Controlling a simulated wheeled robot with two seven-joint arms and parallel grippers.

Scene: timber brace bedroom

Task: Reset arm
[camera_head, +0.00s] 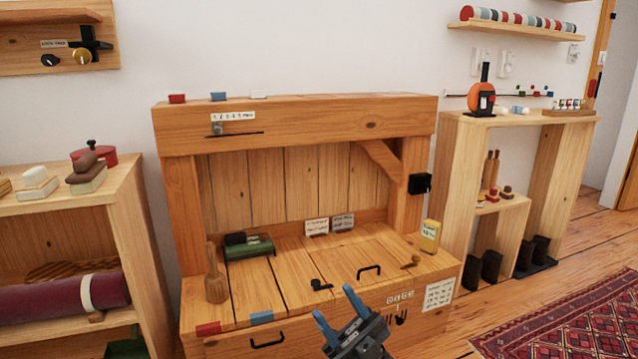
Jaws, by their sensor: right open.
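My right gripper (339,316) comes in at the bottom middle of the head view. Its two blue fingers are spread apart with nothing between them. It is in front of the wooden workbench (300,128), near the front edge of its top. My left gripper is not in view.
A red patterned rug (575,320) lies on the floor at right.

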